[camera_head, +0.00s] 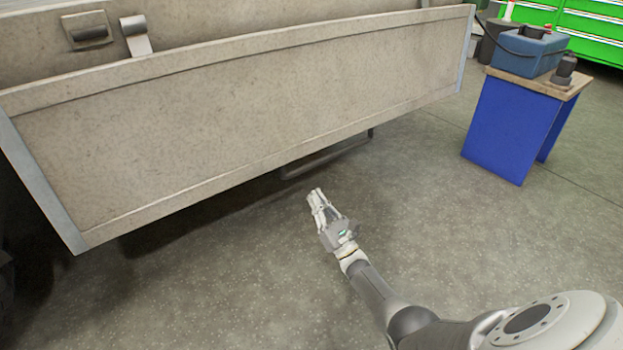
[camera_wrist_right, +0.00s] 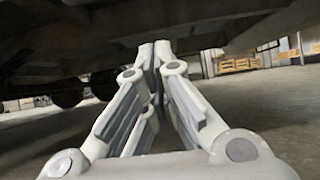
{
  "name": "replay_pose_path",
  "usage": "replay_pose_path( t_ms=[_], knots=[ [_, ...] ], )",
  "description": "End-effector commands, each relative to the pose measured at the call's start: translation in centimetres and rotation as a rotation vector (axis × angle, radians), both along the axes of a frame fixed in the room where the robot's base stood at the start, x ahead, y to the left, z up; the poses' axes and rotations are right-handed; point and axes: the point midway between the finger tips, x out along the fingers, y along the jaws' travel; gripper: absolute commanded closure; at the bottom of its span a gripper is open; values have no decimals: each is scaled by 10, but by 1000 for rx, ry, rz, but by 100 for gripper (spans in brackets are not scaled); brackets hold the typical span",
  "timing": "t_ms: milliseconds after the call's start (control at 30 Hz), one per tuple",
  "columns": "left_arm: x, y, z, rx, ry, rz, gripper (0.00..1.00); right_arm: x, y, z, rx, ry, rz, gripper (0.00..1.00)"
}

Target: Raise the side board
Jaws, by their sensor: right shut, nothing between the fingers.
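The side board (camera_head: 250,105) is a long beige panel with a raised rim and grey metal end strips. In the head view it hangs tilted outward along the trailer, its lower edge above the floor. My right gripper (camera_head: 315,194) is below and in front of the board's lower edge, apart from it. In the right wrist view my right gripper (camera_wrist_right: 154,47) is shut with its fingertips together and nothing between them, pointing under the trailer's dark underside (camera_wrist_right: 100,40). My left gripper is not in view.
A metal latch (camera_head: 88,30) and a bracket (camera_head: 136,35) sit on the trailer above the board. A dark bar (camera_head: 325,157) hangs beneath it. A blue stand (camera_head: 505,125) with a blue box (camera_head: 528,52) is at the right. The grey floor (camera_head: 440,210) between is clear.

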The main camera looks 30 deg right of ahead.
Motion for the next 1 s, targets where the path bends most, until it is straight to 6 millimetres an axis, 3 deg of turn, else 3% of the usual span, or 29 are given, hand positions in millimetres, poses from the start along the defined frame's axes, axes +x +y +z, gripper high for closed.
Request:
replay_pose_path(
  t_ms=[333, 1000],
  knots=[
    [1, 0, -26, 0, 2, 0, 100, 64, 5, 40, 1, -5, 1, 100],
    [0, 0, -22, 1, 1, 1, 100, 32, 2, 63, 2, 1, 1, 100]
  ],
)
